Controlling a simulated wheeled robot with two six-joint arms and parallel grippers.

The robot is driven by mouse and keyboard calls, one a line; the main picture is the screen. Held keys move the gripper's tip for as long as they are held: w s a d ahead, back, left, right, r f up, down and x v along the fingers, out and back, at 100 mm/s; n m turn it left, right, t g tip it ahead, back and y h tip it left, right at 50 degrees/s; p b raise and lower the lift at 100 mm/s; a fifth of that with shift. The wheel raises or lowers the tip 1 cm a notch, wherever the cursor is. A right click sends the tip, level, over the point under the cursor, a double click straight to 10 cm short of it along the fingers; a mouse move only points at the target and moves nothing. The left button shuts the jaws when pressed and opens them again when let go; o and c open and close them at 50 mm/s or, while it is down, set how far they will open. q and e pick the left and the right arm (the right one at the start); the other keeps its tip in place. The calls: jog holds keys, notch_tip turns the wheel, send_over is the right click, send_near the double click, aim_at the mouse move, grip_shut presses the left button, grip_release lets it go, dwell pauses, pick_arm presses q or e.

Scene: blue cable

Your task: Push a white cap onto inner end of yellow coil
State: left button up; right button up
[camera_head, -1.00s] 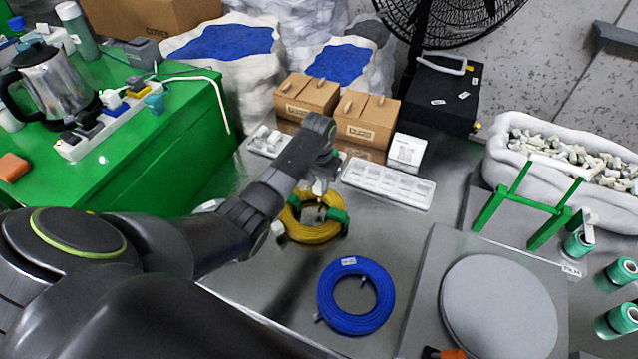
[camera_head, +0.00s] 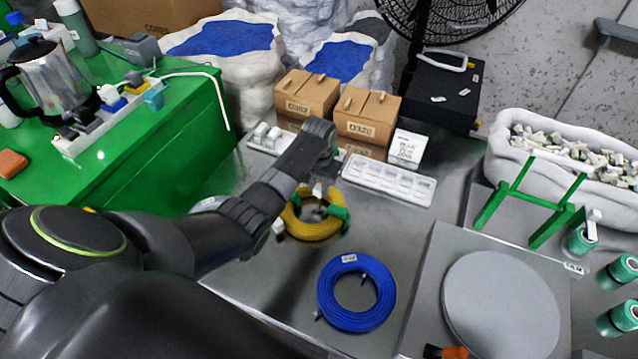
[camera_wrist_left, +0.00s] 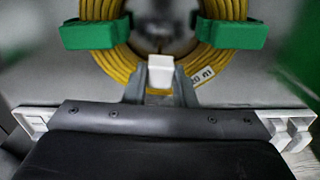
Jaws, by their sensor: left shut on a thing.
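The yellow coil (camera_head: 301,227), bound with green clips, lies on the grey metal table; it also shows at the top of the left wrist view (camera_wrist_left: 118,62). My left gripper (camera_head: 318,194) points down over the coil's ring. In the left wrist view my left gripper (camera_wrist_left: 160,88) is shut on a white cap (camera_wrist_left: 161,69). The cap appears at the coil's near inner edge, in front of the yellow strands. I cannot tell whether it touches a cable end; the coil's inner end is not clearly seen. My right gripper is not in view.
A blue coil (camera_head: 328,302) lies nearer on the table. A white compartment tray (camera_head: 389,181), small cartons (camera_head: 366,118) and a white box (camera_head: 407,148) stand behind the yellow coil. A round grey plate (camera_head: 500,310) is at right. Bare table lies between the coils and plate.

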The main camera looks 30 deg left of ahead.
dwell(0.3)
pick_arm(q)
jog(key=shift+f+p, duration=0.2)
jog(key=shift+p, duration=0.2)
dwell(0.4)
jog(key=shift+f+p, duration=0.45)
jog(key=shift+f, duration=0.15)
dwell(1.0)
jog(key=shift+f, duration=0.2)
dwell(0.5)
jog(key=o, duration=1.2)
jog(key=shift+c, duration=0.2)
notch_tip(320, 180, up, 7)
jog(key=p, duration=0.7)
jog(key=shift+p, duration=0.35)
